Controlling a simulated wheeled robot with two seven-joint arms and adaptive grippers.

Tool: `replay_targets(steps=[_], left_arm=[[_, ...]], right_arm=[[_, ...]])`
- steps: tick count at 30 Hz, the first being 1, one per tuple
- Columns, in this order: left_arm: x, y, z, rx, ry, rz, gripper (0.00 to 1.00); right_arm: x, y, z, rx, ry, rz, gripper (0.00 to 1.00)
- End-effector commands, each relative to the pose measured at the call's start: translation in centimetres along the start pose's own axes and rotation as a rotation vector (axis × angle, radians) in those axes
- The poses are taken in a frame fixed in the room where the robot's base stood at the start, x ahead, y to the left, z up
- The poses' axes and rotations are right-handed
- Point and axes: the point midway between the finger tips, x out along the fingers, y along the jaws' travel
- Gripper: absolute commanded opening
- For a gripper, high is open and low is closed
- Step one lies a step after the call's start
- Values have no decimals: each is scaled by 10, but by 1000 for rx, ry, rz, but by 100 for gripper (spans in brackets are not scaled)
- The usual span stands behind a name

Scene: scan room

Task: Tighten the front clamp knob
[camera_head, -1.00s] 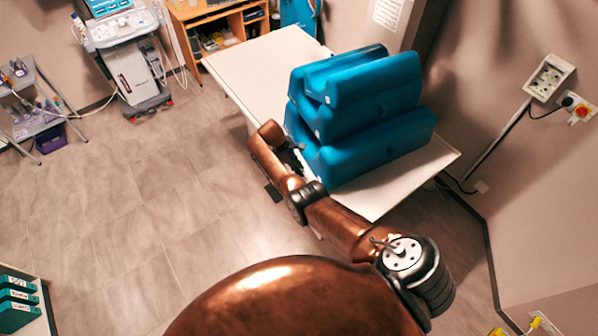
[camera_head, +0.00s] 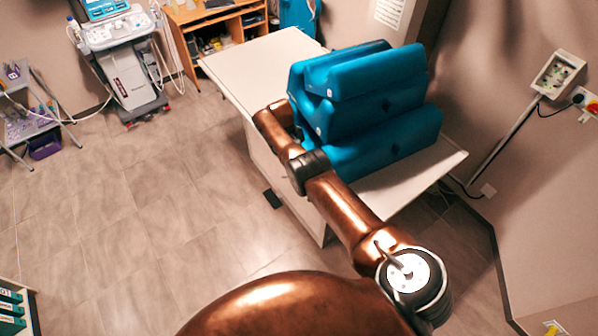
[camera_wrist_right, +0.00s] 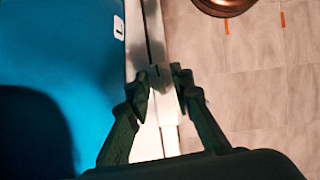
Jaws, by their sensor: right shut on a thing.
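My right arm reaches to the left long edge of the white table (camera_head: 240,70), beside the stacked blue foam cushions (camera_head: 370,115). In the right wrist view my right gripper (camera_wrist_right: 162,88) is shut on a small pale piece at the table's side rail, taken as the front clamp knob (camera_wrist_right: 160,73). A dark mark shows on its top. The fingertips stand on either side of it, and its lower part is hard to make out. In the head view the knob and the fingertips are hidden behind my arm. My left gripper is not in view.
Blue cushion (camera_wrist_right: 75,60) fills the left of the wrist view, close to the gripper. An ultrasound cart (camera_head: 125,60) and a small trolley (camera_head: 35,115) stand at the left. A wall socket box (camera_head: 556,75) is at the right.

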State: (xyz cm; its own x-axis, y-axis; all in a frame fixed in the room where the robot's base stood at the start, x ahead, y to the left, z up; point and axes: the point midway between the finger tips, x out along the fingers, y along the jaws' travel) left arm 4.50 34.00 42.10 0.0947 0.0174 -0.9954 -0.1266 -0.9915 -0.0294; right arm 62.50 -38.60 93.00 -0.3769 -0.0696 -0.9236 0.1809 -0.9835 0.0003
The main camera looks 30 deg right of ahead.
Motion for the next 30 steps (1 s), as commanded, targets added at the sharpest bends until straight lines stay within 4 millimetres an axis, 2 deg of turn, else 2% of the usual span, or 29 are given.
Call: replay_targets(steps=[9, 24, 25, 30], left_arm=[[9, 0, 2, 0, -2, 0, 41], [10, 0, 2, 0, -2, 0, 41], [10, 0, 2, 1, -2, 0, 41], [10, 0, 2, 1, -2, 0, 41]], right_arm=[[1, 0, -1, 96, 2, -41, 0], [0, 0, 0, 110, 2, -46, 0], [0, 0, 0, 110, 2, -46, 22], [0, 0, 0, 110, 1, -46, 34]])
